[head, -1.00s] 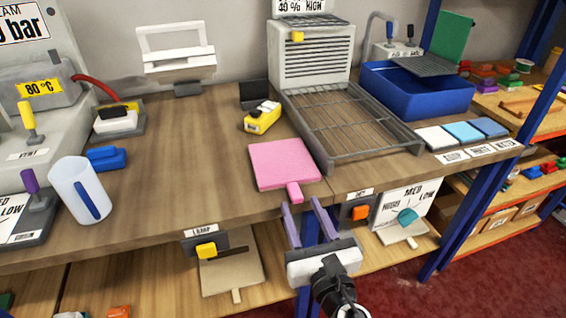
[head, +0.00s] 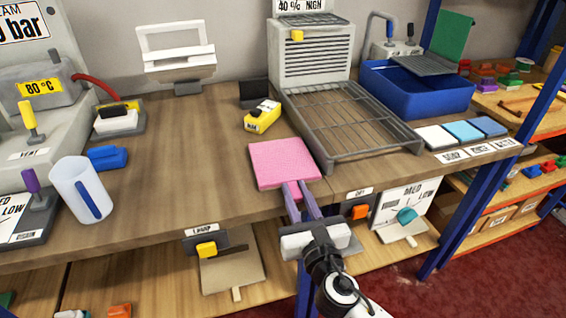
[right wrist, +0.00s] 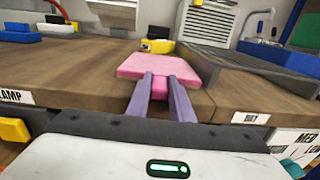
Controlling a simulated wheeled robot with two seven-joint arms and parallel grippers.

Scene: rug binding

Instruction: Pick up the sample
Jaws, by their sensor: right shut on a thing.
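The sample looks to be the pink square pad (head: 283,163) with a short tab at its front edge, lying flat near the front of the wooden bench. It also shows in the right wrist view (right wrist: 158,66). My right gripper (head: 293,188) reaches in from the front, and its two purple fingers are shut on the pad's tab. The pad still appears to rest on the bench. My left gripper is not in view.
A wire rack (head: 350,125) stands just right of the pad, and a yellow device (head: 262,118) lies behind it. A blue tub (head: 415,88) is at the back right. A clear cup (head: 80,190) stands at the left. The bench between cup and pad is clear.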

